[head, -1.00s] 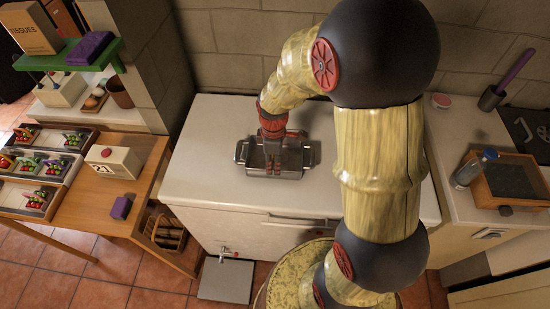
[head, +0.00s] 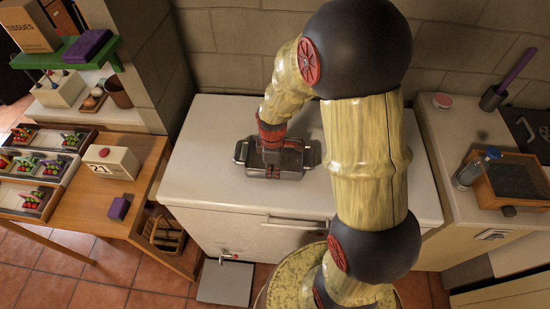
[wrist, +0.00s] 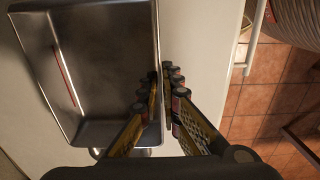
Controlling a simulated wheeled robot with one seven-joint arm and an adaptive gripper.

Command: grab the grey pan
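The grey pan (head: 292,159) is a shiny rectangular metal tray with raised walls and end handles, on the white cabinet top. In the wrist view the pan (wrist: 105,85) fills the left side, its long wall running down beside the fingers. My gripper (head: 271,168) reaches down at the pan. In the wrist view my gripper (wrist: 161,85) has one finger inside and one outside that wall. The fingertips are drawn close together with the wall between them, so it looks shut on the wall. The exact contact is partly hidden by the fingers.
The white cabinet top (head: 205,165) is bare around the pan. A stone wall (head: 235,50) stands behind. At left is a wooden table (head: 80,207) with a calendar block (head: 111,162); at right, a counter with a bottle (head: 476,168) and wooden-framed box (head: 512,180).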

